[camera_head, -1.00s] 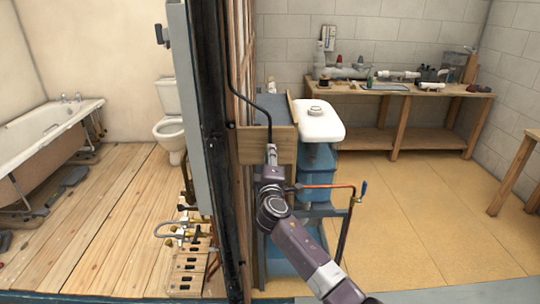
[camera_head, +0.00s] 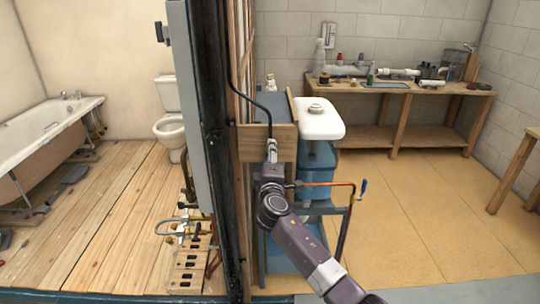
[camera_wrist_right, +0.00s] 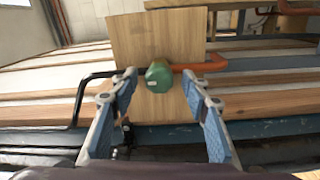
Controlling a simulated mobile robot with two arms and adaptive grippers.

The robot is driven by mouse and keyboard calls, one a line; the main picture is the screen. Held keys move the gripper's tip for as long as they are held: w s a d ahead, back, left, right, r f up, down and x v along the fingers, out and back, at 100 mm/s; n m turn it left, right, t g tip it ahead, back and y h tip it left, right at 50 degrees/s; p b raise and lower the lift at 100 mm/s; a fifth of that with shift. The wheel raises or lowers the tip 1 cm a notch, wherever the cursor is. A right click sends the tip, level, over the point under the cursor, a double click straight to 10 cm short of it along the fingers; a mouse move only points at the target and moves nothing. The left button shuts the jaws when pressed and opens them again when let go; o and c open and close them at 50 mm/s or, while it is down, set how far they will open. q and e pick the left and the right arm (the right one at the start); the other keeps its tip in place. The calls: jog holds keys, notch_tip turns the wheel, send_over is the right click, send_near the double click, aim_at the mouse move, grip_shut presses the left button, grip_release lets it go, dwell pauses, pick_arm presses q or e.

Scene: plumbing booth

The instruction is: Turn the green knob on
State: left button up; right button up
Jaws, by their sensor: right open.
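The green knob (camera_wrist_right: 158,77) sits in front of a square wooden board (camera_wrist_right: 125,35) in the right wrist view. The board also shows in the head view (camera_head: 286,143). My right gripper (camera_wrist_right: 160,84) is open, with one finger on each side of the knob. Gaps show between the knob and both fingertips, so it does not look gripped. In the head view my right gripper (camera_head: 271,150) is in front of the board and the knob cannot be made out. My left gripper is in neither view.
A copper pipe (camera_wrist_right: 205,66) and a black bent pipe (camera_wrist_right: 82,88) run beside the knob. A blue-handled tap (camera_head: 363,187) stands right of my arm. A dark post (camera_head: 218,150) is close on the left. Open floor (camera_head: 430,220) lies to the right.

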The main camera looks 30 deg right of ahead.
jog(key=v, duration=1.2)
jog(key=shift+f, duration=0.1)
